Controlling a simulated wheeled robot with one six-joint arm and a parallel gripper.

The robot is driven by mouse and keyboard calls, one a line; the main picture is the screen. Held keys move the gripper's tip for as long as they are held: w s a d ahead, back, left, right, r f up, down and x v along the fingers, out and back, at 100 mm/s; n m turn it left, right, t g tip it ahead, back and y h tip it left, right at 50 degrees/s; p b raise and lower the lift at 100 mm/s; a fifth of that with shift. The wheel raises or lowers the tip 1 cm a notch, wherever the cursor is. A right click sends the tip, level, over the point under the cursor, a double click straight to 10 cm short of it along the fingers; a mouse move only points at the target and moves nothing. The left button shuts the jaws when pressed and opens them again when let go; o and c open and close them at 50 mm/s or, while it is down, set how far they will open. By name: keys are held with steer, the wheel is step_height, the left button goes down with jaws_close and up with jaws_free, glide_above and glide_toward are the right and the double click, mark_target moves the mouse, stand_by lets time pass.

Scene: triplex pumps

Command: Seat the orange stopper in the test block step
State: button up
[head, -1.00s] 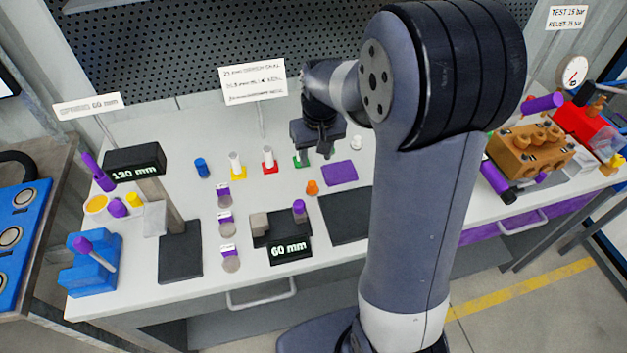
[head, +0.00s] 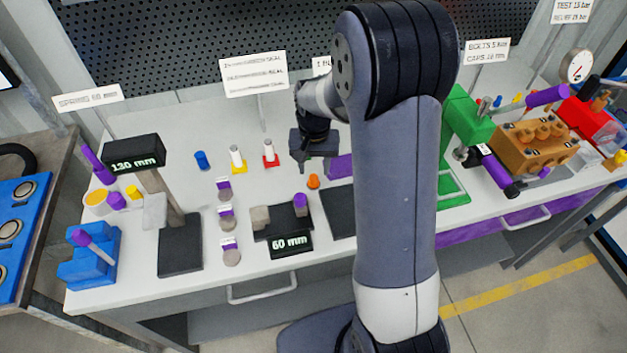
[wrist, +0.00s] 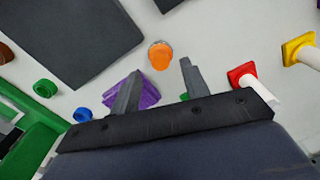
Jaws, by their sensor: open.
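The small orange stopper (head: 313,181) stands on the white bench, just in front of and slightly right of my gripper (head: 302,168). In the wrist view the stopper (wrist: 160,55) is just beyond the fingertips, about midway between them. My gripper (wrist: 160,68) is open with nothing between its fingers, apart from the stopper. A brown block (head: 535,147) with several rounded bosses stands at the right of the bench. I cannot tell whether it is the test block.
A purple pad (head: 340,167) lies beside the gripper, partly behind my arm. Dark mats, the 60 mm gauge (head: 290,244) and small red-based (head: 270,153) and yellow-based (head: 237,158) posts stand around. A green press (head: 462,120) stands right of my arm.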

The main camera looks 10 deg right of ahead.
mark_target(313, 177)
step_height(313, 177, down, 3)
steer(key=shift+s+a+f, duration=0.1)
steer(key=shift+f, duration=0.1)
jaws_close()
stand_by(0.4)
